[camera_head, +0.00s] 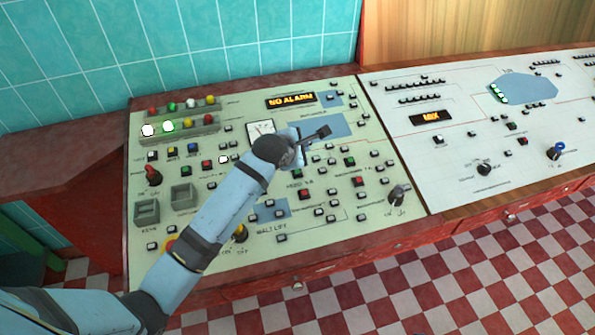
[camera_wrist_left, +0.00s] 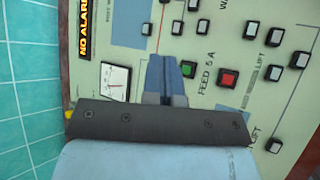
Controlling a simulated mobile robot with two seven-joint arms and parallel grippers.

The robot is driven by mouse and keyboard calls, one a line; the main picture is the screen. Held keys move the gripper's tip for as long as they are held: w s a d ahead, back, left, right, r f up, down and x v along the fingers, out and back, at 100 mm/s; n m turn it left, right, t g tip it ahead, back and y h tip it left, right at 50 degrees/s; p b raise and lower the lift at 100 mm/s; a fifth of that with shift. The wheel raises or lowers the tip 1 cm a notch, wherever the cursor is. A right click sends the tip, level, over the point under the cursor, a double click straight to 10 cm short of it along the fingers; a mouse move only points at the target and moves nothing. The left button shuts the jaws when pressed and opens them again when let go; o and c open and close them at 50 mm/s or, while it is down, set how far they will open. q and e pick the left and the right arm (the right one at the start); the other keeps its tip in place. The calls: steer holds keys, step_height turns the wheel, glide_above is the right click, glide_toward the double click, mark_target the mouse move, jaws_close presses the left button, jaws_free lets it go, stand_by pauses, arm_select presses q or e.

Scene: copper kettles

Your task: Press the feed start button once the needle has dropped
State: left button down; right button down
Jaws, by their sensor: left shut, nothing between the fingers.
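The feed panel (camera_head: 225,190) is a pale green sloped console. A square dial (camera_head: 261,128) sits beside my left wrist; it also shows in the left wrist view (camera_wrist_left: 115,82). Its thin needle is too small to read surely. In the wrist view a green button (camera_wrist_left: 188,69) and a red button (camera_wrist_left: 228,78) flank the "FEED 5 A" label. The red one also shows in the head view (camera_head: 304,194). My left gripper (camera_head: 325,131) is shut and empty over the panel; its fingers (camera_wrist_left: 168,75) overlap the view just left of the green button. Contact cannot be told.
A lit "NO ALARM" display (camera_head: 291,100) is above the gripper. Many small buttons, a red knob (camera_head: 152,175) and coloured lamps (camera_head: 168,126) surround it. A white panel with a "MIX" display (camera_head: 431,116) adjoins at right. A tiled wall (camera_head: 150,40) stands behind.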

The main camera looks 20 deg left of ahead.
arm_select(q)
steer(key=b, duration=0.7)
glide_above(297, 172)
steer(key=s+d, duration=0.1)
step_height(297, 172, down, 7)
steer(key=shift+d+r, duration=0.1)
steer(key=shift+f, duration=0.25)
steer(key=shift+w+f, duration=0.1)
steer(key=shift+f, duration=0.55)
stand_by(0.6)
steer(key=shift+f, duration=0.3)
steer(key=shift+w+f, duration=0.1)
